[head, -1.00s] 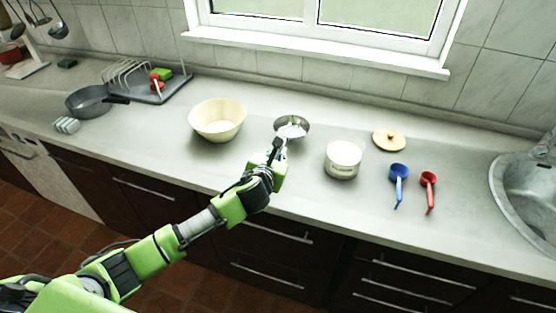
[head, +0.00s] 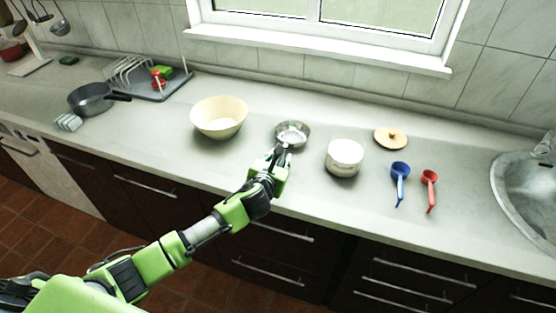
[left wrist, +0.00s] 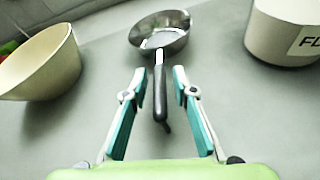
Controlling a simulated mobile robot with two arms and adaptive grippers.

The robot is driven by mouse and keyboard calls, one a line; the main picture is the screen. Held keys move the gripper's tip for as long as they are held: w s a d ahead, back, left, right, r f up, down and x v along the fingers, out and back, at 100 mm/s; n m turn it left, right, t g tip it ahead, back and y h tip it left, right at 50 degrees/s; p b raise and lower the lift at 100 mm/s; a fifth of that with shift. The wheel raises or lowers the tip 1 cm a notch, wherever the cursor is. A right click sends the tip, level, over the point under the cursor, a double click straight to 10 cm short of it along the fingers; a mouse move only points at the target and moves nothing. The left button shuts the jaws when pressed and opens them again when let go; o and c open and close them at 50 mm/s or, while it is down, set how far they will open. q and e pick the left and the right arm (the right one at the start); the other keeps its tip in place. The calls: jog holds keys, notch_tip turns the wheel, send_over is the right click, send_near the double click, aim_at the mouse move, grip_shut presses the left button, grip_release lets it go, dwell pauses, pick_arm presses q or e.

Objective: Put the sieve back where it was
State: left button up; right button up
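The sieve (head: 293,134) is a small round metal bowl with a black handle, on the counter between the cream bowl and the white pot. The left wrist view shows the sieve's metal bowl (left wrist: 160,38) ahead, its handle pointing back toward me. My left gripper (head: 282,150) is at the handle end of the sieve. In the left wrist view my left gripper (left wrist: 160,76) is open, one finger on each side of the handle, with visible gaps. The right gripper is not in view.
The cream bowl (head: 218,118) stands left of the sieve and the white pot (head: 344,158) close on its right. A wooden lid (head: 391,138), blue scoop (head: 400,180) and red scoop (head: 429,188) lie farther right. The counter (head: 240,163) is bare in front of the cream bowl.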

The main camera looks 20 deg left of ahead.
pick_arm(q)
jog(key=v, duration=1.2)
jog(key=shift+r, duration=0.1)
